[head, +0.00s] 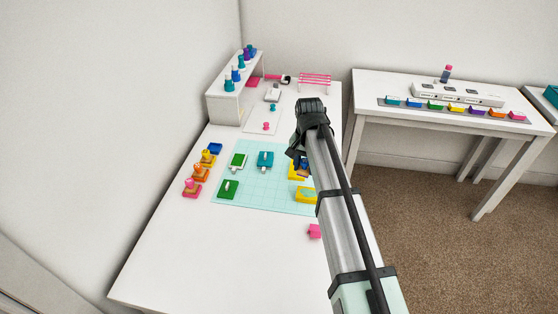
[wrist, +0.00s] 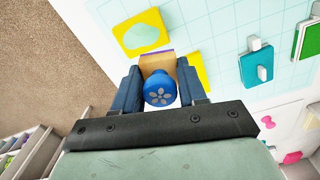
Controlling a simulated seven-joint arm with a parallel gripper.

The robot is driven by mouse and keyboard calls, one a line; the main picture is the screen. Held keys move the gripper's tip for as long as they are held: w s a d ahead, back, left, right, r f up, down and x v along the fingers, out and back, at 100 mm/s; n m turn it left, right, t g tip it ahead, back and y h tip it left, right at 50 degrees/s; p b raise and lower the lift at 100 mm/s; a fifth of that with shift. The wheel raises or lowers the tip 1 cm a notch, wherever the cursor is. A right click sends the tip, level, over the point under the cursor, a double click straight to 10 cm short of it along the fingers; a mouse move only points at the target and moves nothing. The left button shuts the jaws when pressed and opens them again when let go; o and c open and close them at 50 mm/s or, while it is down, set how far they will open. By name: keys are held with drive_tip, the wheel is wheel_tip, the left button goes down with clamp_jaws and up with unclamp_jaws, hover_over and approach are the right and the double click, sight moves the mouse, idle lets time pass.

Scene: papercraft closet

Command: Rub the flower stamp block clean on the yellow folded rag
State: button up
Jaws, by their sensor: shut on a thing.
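My gripper (wrist: 157,85) is shut on the flower stamp block, a light wooden block (wrist: 157,62) with a round blue knob (wrist: 159,88) marked with a pale flower. A thin purple line shows at the block's far edge. A yellow piece (wrist: 187,70) lies under and beside the block, partly hidden; it also shows beside my gripper in the head view (head: 293,174). It may be the folded rag. I cannot tell if the block touches it. Another yellow piece (wrist: 120,22), with a pale green cloud-shaped middle, lies nearby on the mat.
The pale green gridded mat (head: 260,193) also holds green and teal pads with handles (head: 265,160). Several knobbed stamps (head: 201,173) stand left of it. A pink block (head: 314,231) lies near the table's right edge. A white shelf with bottles (head: 228,103) stands behind.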

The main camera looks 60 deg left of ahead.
sight(308, 193)
drive_tip(key=d, duration=0.2)
drive_tip(key=d+n, duration=0.1)
drive_tip(key=shift+s+d+f, duration=0.15)
drive_tip(key=shift+d+f, duration=0.1)
drive_tip(key=shift+f, duration=0.05)
drive_tip(key=shift+d+n, duration=0.15)
drive_tip(key=shift+n, duration=0.65)
drive_tip(key=shift+f, duration=2.3)
drive_tip(key=shift+f, duration=0.8)
drive_tip(key=shift+s+a, duration=0.1)
drive_tip(key=shift+a, duration=0.15)
